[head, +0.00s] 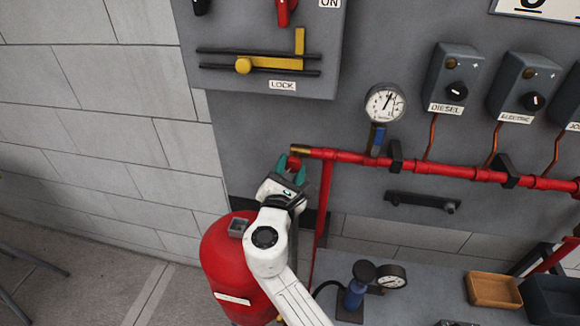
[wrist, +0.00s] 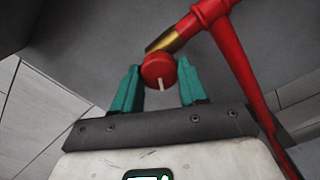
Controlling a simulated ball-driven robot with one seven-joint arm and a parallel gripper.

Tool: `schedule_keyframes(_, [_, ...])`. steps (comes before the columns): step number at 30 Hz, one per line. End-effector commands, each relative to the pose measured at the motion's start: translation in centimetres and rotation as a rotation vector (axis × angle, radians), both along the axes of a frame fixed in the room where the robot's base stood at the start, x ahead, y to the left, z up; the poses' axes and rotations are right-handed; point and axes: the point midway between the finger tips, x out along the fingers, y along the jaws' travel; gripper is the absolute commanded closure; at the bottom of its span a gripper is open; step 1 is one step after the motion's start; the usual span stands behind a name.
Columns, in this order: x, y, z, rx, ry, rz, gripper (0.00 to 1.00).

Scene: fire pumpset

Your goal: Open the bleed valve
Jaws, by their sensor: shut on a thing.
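The bleed valve is a round red knob (wrist: 158,67) at the brass end (wrist: 165,42) of the red pipe. A white mark on the knob's face points down in the wrist view. In the head view the knob (head: 293,164) is partly hidden by my fingers, just below the brass pipe end (head: 299,149). My gripper (head: 291,168) has teal fingers, one on each side of the knob, and is shut on it. In the wrist view the exact contact of the fingers is hard to see.
A red tank (head: 222,268) stands below my gripper. A bench with a blue hand pump (head: 356,292) and wooden tray (head: 493,290) lies lower right.

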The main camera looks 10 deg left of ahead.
Motion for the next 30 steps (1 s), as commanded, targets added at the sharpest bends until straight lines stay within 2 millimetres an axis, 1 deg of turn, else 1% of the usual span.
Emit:
schedule_keyframes(15, [-0.07, 0.08, -0.28, -0.018, 0.005, 0.003, 0.88])
schedule_keyframes(16, [-0.07, 0.08, -0.27, -0.018, 0.005, 0.003, 0.55])
schedule_keyframes(22, [-0.04, 0.04, -0.16, -0.017, 0.003, 0.002, 0.36])
schedule_keyframes(23, [-0.04, 0.04, -0.15, -0.017, 0.002, 0.001, 0.34])
schedule_keyframes(30, [-0.11, 0.02, -0.11, -0.016, 0.001, 0.0, 0.34])
